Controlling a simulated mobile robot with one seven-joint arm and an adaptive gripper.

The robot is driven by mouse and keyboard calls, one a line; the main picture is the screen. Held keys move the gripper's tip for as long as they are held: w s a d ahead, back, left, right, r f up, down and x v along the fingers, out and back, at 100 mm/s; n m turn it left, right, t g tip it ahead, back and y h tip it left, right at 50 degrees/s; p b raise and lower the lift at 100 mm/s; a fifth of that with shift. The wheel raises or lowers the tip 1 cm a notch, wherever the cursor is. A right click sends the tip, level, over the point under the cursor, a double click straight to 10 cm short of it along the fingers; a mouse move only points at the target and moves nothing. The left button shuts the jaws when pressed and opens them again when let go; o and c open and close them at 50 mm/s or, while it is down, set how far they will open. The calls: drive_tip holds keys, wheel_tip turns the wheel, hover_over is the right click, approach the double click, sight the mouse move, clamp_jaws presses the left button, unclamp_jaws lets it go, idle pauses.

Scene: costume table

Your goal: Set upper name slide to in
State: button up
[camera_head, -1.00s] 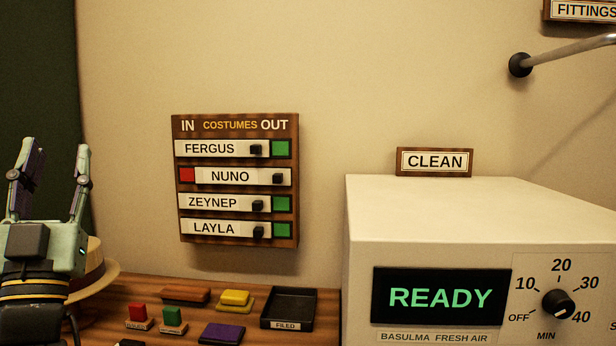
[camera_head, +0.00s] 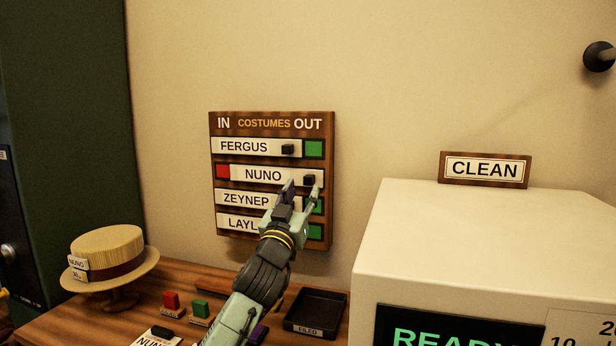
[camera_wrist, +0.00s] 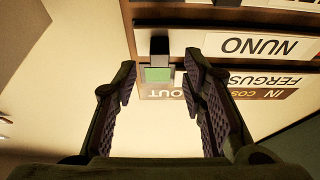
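The wooden costumes board (camera_head: 272,124) hangs on the wall, with IN at left and OUT at right. The top FERGUS slide (camera_head: 245,147) sits toward the left, its black knob (camera_head: 288,149) at its right end and a green square showing at right. The NUNO slide (camera_head: 262,174) below sits toward the right, with red showing at left. My gripper (camera_head: 302,188) is open in front of the lower rows, its fingertips near the NUNO knob (camera_head: 309,180). In the wrist view, upside down, a dark knob (camera_wrist: 160,46) shows beyond the gap between the fingers; contact cannot be told.
My arm partly hides the ZEYNEP (camera_head: 240,198) and LAYLA slides. A white machine (camera_head: 480,240) with a CLEAN sign (camera_head: 485,169) stands at right. A straw hat (camera_head: 105,248), small coloured blocks and a black tray (camera_head: 316,326) are on the table below.

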sight(307, 182)
drive_tip(key=shift+p+x, duration=0.6)
drive_tip(key=shift+x, duration=1.4)
drive_tip(key=shift+c, duration=0.3)
clamp_jaws()
